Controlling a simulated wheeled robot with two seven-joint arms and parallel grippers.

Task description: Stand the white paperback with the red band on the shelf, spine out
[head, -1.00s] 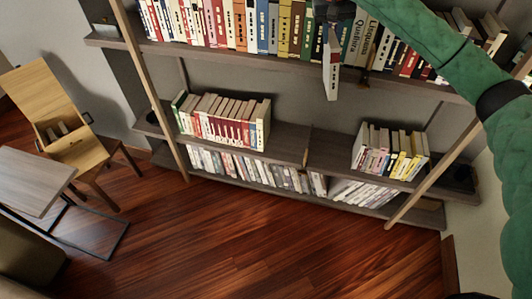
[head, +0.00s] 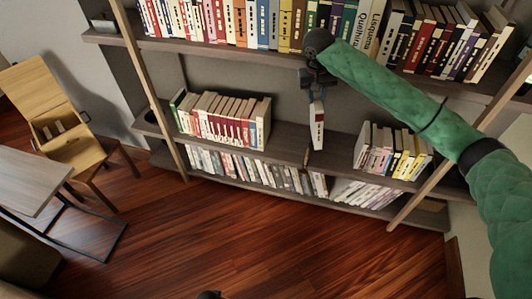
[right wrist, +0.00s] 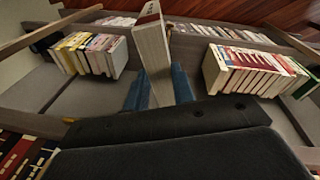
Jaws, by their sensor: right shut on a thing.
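The white paperback with the red band (head: 318,134) hangs upright below my right gripper (head: 317,90) in the head view. The gripper is shut on its upper end. The book appears in front of the gap between the two book groups on the middle shelf (head: 290,151); I cannot tell whether it touches the shelf. In the right wrist view the paperback (right wrist: 152,55) stands between the blue fingers of the right gripper (right wrist: 160,88), its red marking at the far end.
Left of the gap stands a row of red and white books (head: 215,120); right of it, a shorter group (head: 390,150). The upper shelf (head: 240,46) is packed with books above. Low books (head: 240,170) fill the bottom shelf. A wooden chair (head: 70,120) stands far left.

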